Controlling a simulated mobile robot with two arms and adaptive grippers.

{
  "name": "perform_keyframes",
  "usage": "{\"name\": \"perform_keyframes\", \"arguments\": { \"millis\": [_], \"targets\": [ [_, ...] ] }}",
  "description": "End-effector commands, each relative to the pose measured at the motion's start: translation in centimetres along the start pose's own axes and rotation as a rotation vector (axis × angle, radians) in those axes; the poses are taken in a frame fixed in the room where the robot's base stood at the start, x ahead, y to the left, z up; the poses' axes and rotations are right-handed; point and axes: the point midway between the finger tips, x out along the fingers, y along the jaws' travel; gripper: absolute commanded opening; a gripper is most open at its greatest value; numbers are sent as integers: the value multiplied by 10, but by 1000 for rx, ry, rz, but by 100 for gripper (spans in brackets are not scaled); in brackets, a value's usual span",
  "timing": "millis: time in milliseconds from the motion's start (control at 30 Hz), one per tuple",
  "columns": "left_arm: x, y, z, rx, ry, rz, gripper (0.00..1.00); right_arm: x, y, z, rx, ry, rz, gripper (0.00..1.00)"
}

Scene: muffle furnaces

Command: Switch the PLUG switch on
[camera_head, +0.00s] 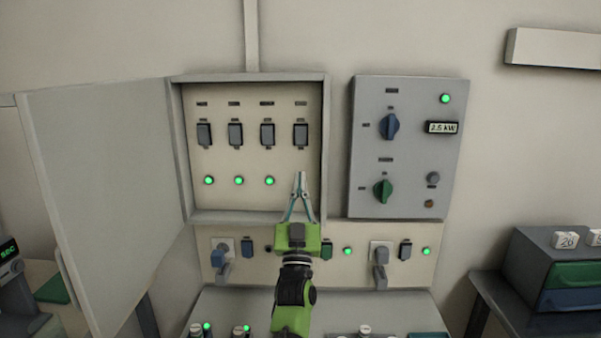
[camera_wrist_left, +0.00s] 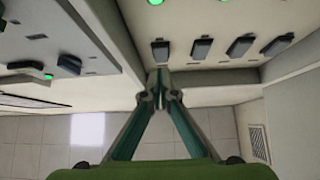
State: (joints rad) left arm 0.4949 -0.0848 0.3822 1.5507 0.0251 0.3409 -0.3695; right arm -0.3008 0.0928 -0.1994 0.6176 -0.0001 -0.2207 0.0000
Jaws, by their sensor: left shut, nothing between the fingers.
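An open cabinet (camera_head: 250,205) holds a row of dark rocker switches: the first (camera_head: 204,134), second (camera_head: 236,134), third (camera_head: 267,134) and fourth (camera_head: 300,134). The small labels are too blurred to read, so I cannot tell which is PLUG. Green lamps are lit below the first three; the place below the fourth is behind my gripper. My left gripper (camera_head: 300,178) is shut and empty, its tips below the fourth switch in the head view. In the left wrist view its tips (camera_wrist_left: 158,77) show beside the nearest switch (camera_wrist_left: 160,50), apparently apart from it.
The cabinet door (camera_head: 100,190) stands open at the left. A grey control panel (camera_head: 410,100) with a blue knob (camera_head: 390,126) and a green knob (camera_head: 383,191) is at the right. Plugged sockets (camera_head: 380,253) are below. The cabinet's rim surrounds the switches.

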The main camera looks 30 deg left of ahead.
Motion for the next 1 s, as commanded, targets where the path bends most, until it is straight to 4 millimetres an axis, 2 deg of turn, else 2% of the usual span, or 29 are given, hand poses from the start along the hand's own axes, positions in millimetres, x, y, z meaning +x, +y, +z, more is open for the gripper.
{"name": "perform_keyframes", "arguments": {
  "millis": [100, 300, 1000],
  "targets": [
    [-23, 0, 6, 0, -1, 0, 0, 8, -8, -12, 4, 18, -8, 40],
    [-40, 0, 8, 0, 1, 0, 0, 12, -17, -11, 8, 17, -19, 40],
    [-46, 3, 12, 2, -20, 17, 0, 12, -8, -2, 3, 4, -9, 40]
  ]
}}
